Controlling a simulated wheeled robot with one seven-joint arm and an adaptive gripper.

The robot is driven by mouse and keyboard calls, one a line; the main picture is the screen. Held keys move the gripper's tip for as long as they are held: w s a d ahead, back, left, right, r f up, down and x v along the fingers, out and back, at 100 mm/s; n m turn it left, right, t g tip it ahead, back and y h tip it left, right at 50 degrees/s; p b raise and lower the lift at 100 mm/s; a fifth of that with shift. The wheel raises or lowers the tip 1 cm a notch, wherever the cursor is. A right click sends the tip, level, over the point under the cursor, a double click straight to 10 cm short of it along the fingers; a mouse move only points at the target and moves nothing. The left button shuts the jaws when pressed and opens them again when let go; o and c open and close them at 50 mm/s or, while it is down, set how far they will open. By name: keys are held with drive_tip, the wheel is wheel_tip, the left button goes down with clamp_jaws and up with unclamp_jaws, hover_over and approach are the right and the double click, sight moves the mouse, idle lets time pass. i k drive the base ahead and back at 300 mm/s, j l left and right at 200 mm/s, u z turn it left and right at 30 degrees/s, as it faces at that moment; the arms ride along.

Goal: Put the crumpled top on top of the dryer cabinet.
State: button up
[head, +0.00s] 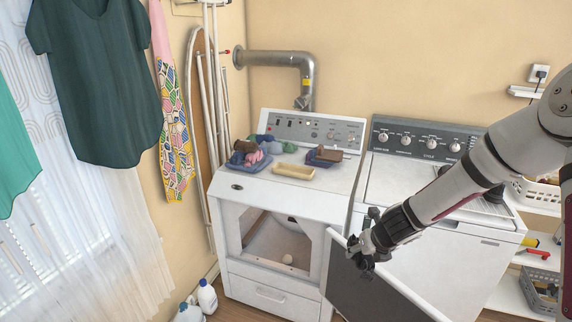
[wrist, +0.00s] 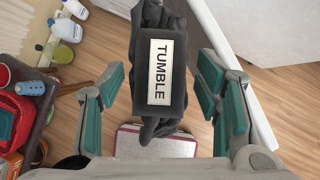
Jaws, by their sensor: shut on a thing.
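My gripper (head: 365,248) is just in front of the dryer's right side, beside the open door and lower than the dryer's top. In the wrist view my gripper (wrist: 160,82) is shut on the crumpled top (wrist: 174,42), a dark grey bunched cloth with a white TUMBLE label between the teal finger pads. In the head view the cloth is hard to tell from the dark fingers. The white dryer cabinet (head: 233,190) stands left of my gripper, its opening showing a small pale round thing inside. Several things lie on its upper surface.
The open dryer door (head: 383,292) juts out below my gripper. A washer (head: 395,184) adjoins at right. White bottles (head: 207,297) stand on the floor at left.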

sight(327, 181)
drive_tip(key=i+j, duration=0.1)
drive_tip(key=i, duration=0.5)
drive_tip(key=i+j, duration=0.1)
drive_tip(key=i, duration=0.55)
